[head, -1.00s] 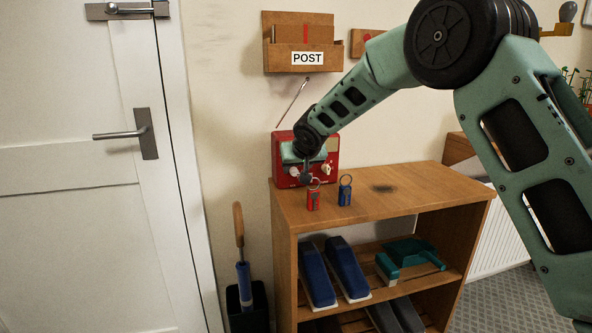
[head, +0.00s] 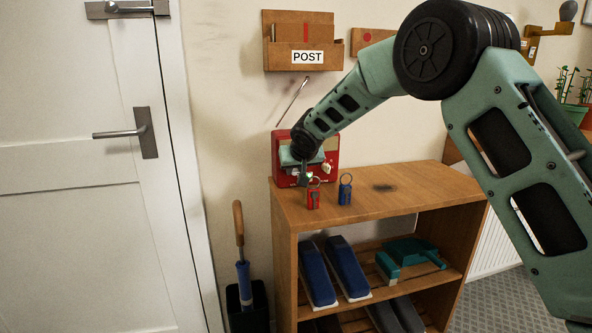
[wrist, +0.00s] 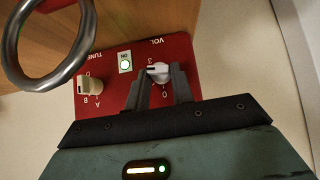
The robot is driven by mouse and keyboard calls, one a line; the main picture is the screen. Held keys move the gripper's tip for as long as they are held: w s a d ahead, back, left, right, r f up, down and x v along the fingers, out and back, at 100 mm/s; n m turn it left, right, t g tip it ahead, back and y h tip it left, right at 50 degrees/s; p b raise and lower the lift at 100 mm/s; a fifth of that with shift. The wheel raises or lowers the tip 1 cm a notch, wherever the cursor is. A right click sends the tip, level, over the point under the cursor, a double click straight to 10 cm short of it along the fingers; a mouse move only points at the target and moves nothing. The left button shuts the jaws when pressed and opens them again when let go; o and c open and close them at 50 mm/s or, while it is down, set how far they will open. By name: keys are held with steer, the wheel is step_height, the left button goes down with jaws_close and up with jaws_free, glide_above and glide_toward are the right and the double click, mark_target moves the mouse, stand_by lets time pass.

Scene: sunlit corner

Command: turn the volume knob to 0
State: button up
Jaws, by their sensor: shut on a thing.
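The red radio (head: 333,150) stands on top of the wooden shelf against the wall. In the wrist view its red front panel (wrist: 110,55) appears upside down, with the white volume knob (wrist: 157,73) under the VOL label. The figures 3 and 0 show beside this knob. My gripper (wrist: 158,80) is shut on the volume knob, one finger on each side. The knob's dark mark lies toward its left, near the 3. In the head view my gripper (head: 304,178) is at the radio's lower left front and mostly hides the knob.
The cream TUNE knob (wrist: 91,86) and a lit green ON light (wrist: 125,65) are beside the volume knob. Red (head: 313,198) and blue (head: 345,192) key tags stand on the shelf top (head: 425,185) close in front. The top's right side is clear.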

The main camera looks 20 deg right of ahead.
steer(key=shift+a+f+b, duration=0.1)
steer(key=shift+b, duration=0.2)
steer(key=h+b, duration=0.1)
steer(key=b, duration=0.1)
steer(key=n+h+b, duration=0.1)
steer(key=b, duration=0.1)
steer(key=shift+a+f, duration=0.25)
steer(key=shift+a, duration=0.05)
steer(key=n+h+b, duration=0.2)
steer(key=h+b, duration=0.2)
steer(key=shift+a+f+n+t+b, duration=0.1)
steer(key=shift+a+n+t+b, duration=0.2)
steer(key=shift+n+t+b, duration=0.1)
steer(key=n+h+b, duration=0.1)
steer(key=h+b, duration=0.1)
steer(key=n+t+h+b, duration=0.1)
steer(key=h, duration=0.1)
steer(key=shift+a+f+n+b, duration=0.2)
steer(key=shift+f+n+b, duration=0.15)
steer(key=shift+n+b, duration=0.05)
steer(key=n+t+h+b, duration=0.2)
steer(key=b, duration=0.1)
steer(key=shift+f+n+h, duration=0.15)
steer(key=shift+n+h, duration=0.15)
steer(key=o, duration=0.9)
steer(key=shift+o, duration=0.2)
